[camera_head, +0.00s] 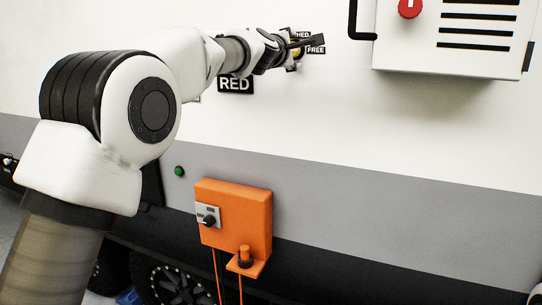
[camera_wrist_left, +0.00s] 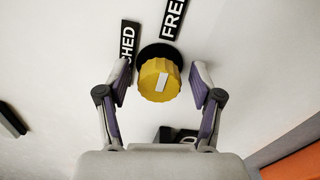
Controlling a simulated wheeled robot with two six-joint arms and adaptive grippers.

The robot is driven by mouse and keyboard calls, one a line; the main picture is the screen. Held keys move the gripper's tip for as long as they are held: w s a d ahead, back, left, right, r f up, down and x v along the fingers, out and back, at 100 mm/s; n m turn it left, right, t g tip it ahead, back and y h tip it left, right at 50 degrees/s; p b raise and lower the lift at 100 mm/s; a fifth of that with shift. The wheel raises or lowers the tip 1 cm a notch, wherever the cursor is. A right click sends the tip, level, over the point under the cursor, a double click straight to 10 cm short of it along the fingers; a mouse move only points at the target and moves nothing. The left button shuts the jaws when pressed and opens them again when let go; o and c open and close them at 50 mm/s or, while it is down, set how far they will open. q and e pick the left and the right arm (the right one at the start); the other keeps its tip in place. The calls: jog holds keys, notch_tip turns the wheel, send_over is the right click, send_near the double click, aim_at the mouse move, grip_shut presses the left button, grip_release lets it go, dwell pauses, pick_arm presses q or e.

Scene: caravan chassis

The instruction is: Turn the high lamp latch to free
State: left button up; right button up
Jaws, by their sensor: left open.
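The lamp latch is a ribbed yellow knob (camera_wrist_left: 151,88) on a black round base, on the white wall. A white bar (camera_wrist_left: 162,82) on its face leans slightly right at its top. A black FREE label (camera_wrist_left: 173,18) sits above it, and a partly cut-off label ending in HED (camera_wrist_left: 128,42) sits up to its left. My left gripper (camera_wrist_left: 161,76) is open, with one finger on each side of the knob and gaps visible. In the head view, my left gripper (camera_head: 304,43) largely covers the knob; the FREE label (camera_head: 316,50) shows beside it.
A white vented box (camera_head: 455,60) with a red knob (camera_head: 410,8) and a black handle (camera_head: 353,25) stands right of the gripper. An orange box (camera_head: 245,205) with a black switch is lower down.

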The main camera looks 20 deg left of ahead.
pick_arm(q)
jog(key=n, duration=0.5)
jog(key=shift+n, duration=0.4)
jog(key=n, duration=0.5)
jog(key=shift+n, duration=0.3)
jog(key=shift+s+n, duration=0.15)
jog(key=shift+n, duration=0.95)
jog(key=s+b, duration=0.5)
jog(key=s, duration=0.3)
jog(key=w+a+f+m+g+y, duration=0.1)
jog(key=a+f+m+g, duration=0.1)
jog(key=f, duration=1.3)
jog(key=w+a+f+m+g+y, duration=0.1)
jog(key=w+a+f+m+g, duration=0.1)
jog(key=f, duration=1.3)
jog(key=m+g, duration=0.1)
jog(key=m, duration=0.1)
jog(key=shift+f+m+g, duration=0.2)
jog(key=shift+m+g, duration=0.1)
